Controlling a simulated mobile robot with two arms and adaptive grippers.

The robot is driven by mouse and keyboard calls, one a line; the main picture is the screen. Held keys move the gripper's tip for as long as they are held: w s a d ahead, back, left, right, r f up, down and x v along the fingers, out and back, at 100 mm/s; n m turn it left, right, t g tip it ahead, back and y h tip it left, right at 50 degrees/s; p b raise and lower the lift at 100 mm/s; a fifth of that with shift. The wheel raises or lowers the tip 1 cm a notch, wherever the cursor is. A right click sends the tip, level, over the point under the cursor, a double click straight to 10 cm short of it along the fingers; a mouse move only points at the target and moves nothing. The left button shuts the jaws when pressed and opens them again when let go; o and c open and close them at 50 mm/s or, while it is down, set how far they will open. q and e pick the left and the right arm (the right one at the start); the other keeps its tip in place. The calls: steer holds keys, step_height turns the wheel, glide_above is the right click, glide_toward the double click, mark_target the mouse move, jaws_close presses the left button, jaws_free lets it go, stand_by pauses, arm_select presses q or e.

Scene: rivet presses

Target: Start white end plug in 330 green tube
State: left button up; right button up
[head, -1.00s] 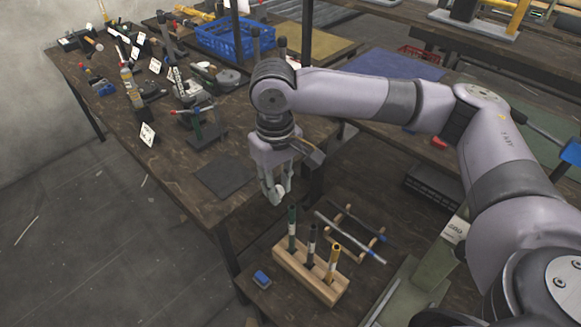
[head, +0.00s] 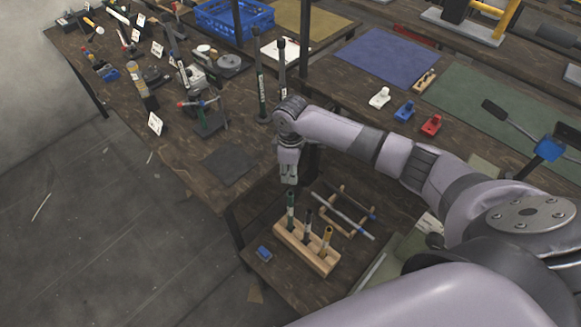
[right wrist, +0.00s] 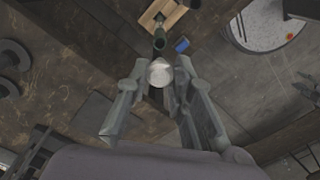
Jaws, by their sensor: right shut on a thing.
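The green tube (head: 290,212) stands upright in the left hole of a wooden block (head: 322,267) on the lower table. My right gripper (head: 289,180) points down just above the tube's top. In the right wrist view, the gripper (right wrist: 156,85) is shut on a round white end plug (right wrist: 160,72). The green tube (right wrist: 160,40) shows just beyond the plug in that view; I cannot tell whether they touch. In the head view the fingers largely hide the plug. My left gripper is not in view.
A dark tube (head: 307,225) and a yellow tube (head: 326,240) stand in the same block. A silver rod (head: 345,222) lies on a wooden rack to the right. A small blue block (head: 264,252) lies at the left. The larger workbench's edge is close to my right gripper.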

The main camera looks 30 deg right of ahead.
stand_by(0.3)
steer(key=shift+r+p, duration=0.1)
steer(key=shift+p, duration=0.45)
steer(key=shift+f+b, duration=1.75)
steer(key=shift+f, duration=1.3)
steer(key=shift+p, duration=0.35)
steer(key=shift+p, duration=0.6)
steer(key=shift+f+b, duration=0.8)
steer(key=shift+f, duration=0.35)
